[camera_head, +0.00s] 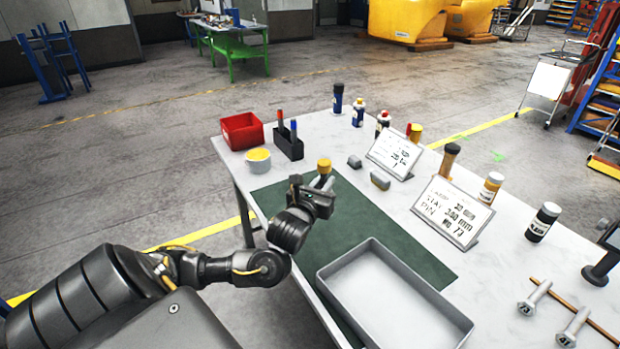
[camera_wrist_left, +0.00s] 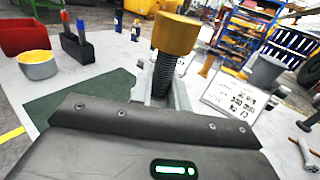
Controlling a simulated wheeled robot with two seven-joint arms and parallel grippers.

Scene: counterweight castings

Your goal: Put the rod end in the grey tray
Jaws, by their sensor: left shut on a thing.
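My left gripper (camera_head: 322,188) is shut on the rod end (camera_head: 324,166), which has a yellow cylindrical cap at its top. In the left wrist view the rod end (camera_wrist_left: 176,34) shows a dark threaded shank below the cap, slightly tilted; its lower part is hidden by the gripper. The gripper holds it above the green mat (camera_head: 410,250). The grey tray (camera_head: 395,300) is empty and lies on the near part of the mat, to the right of and nearer than the gripper. My right gripper is not in view.
A red bin (camera_head: 241,131), a yellow-filled cup (camera_head: 258,160) and a black marker holder (camera_head: 288,145) stand at the far left. Two sign plates (camera_head: 453,211) and several bottles (camera_head: 543,222) stand on the right. Two bolt-like parts (camera_head: 535,298) lie near right. The mat beside the tray is clear.

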